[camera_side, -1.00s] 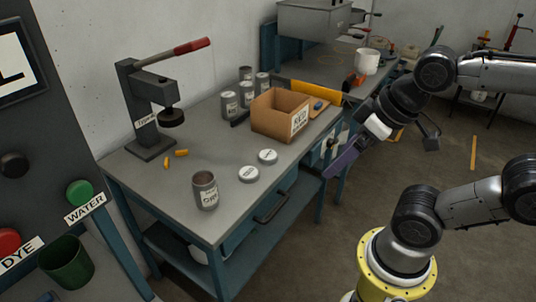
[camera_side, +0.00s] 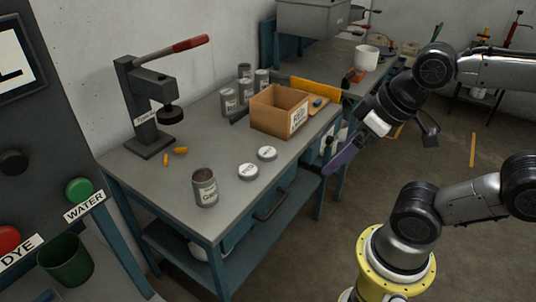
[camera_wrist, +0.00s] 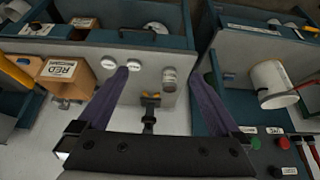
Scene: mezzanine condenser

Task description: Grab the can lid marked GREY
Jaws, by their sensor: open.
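Two round pale can lids lie flat on the grey workbench: the nearer lid (camera_side: 248,171) and the farther lid (camera_side: 267,153). Both carry a small label that is too small to read, so I cannot tell which is marked GREY. In the wrist view they show as one lid (camera_wrist: 108,65) and another lid (camera_wrist: 134,66), close to the tip of the left finger in the picture. My gripper (camera_side: 330,169) has purple fingers and is open and empty, off the bench's right edge. Both spread fingers show in the wrist view (camera_wrist: 160,76).
An open labelled can (camera_side: 205,188) stands near the bench's front edge. A cardboard box (camera_side: 272,112) marked RED stands behind the lids, with several cans (camera_side: 229,104) beyond. A lever press (camera_side: 150,105) and two orange pieces (camera_side: 180,151) are at left. Bare bench (camera_side: 215,155) lies between.

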